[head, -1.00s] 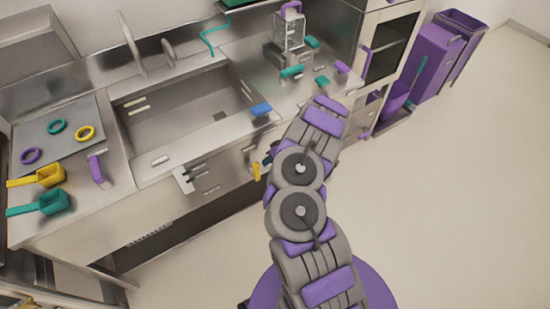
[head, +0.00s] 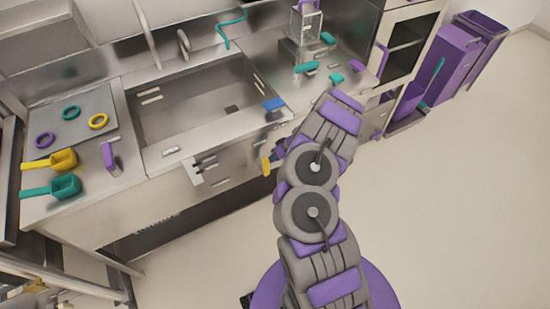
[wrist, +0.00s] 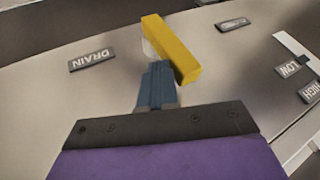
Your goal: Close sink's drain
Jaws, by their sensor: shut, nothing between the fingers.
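The sink (head: 185,115) is a steel basin in the counter, left of my arm in the head view. A small dark spot, perhaps the drain (head: 232,108), shows on its floor. The yellow drain handle (head: 265,166) is on the front panel below the sink. In the head view my arm mostly hides the gripper.
LOW (wrist: 288,69) and HIGH (wrist: 311,92) labels sit right of the handle in the wrist view. Yellow (head: 62,159) and teal (head: 66,185) scoops lie on the left counter. Floor (head: 450,200) to the right is clear.

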